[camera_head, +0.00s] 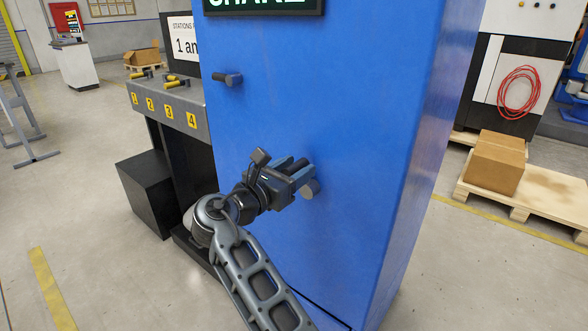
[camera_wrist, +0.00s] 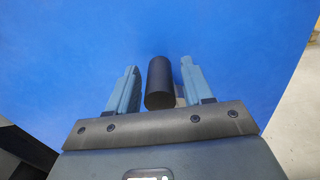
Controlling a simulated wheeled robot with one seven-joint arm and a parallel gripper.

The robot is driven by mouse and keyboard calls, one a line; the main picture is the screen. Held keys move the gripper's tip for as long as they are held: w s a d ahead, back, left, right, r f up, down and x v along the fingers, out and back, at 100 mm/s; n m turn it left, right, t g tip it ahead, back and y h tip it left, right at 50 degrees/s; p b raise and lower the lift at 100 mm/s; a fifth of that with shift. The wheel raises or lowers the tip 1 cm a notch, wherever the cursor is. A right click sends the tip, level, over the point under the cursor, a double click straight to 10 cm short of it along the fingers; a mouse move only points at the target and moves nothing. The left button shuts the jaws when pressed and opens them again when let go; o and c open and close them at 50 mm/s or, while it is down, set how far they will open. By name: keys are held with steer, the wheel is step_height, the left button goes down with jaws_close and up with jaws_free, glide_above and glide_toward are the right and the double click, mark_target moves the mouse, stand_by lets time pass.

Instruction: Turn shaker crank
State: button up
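The blue shaker cabinet (camera_head: 345,110) fills the middle of the head view. A crank sits on its front face; its grey rounded end (camera_head: 311,188) shows just right of my gripper (camera_head: 300,172). In the wrist view the crank's black cylindrical handle (camera_wrist: 160,80) stands between the two fingers of my gripper (camera_wrist: 160,78). The fingers are open, with a narrow blue gap visible on each side of the handle. A bit of grey crank (camera_wrist: 181,96) shows behind the handle. My gripper hides most of the crank in the head view.
A second black-and-grey handle (camera_head: 228,79) sticks out higher up on the cabinet. Left is a grey bench (camera_head: 172,107) with numbered yellow labels and yellow-handled items. A black box (camera_head: 150,192) stands below it. Right, a carton (camera_head: 496,162) rests on a pallet (camera_head: 540,192).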

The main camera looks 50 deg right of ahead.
jaws_close()
stand_by(0.3)
steer(key=shift+w+r+p, duration=0.15)
steer(key=shift+r+p, duration=0.05)
steer(key=shift+p, duration=0.5)
